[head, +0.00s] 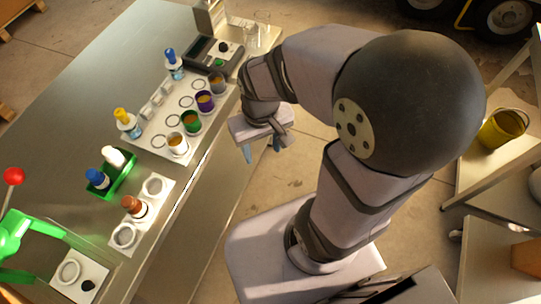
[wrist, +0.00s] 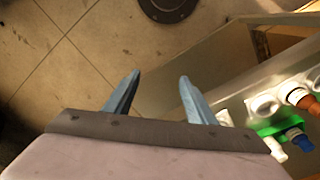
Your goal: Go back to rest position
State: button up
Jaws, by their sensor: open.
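My gripper (head: 262,150) hangs beside the right edge of the steel table in the head view, over the floor and clear of the table. In the wrist view its two blue-grey fingers (wrist: 158,82) stand apart with nothing between them, and tiled floor shows past them. The gripper is open and empty. My arm is bent, with its large dark elbow joint filling the upper right of the head view.
The steel table (head: 65,130) carries a white rack (head: 150,142) with several coloured cups, a green holder (head: 122,178) with bottles, a grey device (head: 207,55) and a green press (head: 15,235). A yellow bucket (head: 503,128) stands on a shelf at right. Floor between is clear.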

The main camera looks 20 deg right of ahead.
jog(key=shift+s+d+f+m, duration=0.15)
jog(key=shift+s+d, duration=0.1)
jog(key=shift+s, duration=0.25)
jog(key=shift+s+d+f+m, duration=0.1)
jog(key=shift+s+d+f, duration=0.15)
jog(key=shift+s, duration=0.25)
jog(key=shift+s+d+f+m, duration=0.1)
jog(key=shift+s+d, duration=0.2)
jog(key=shift+s, duration=0.2)
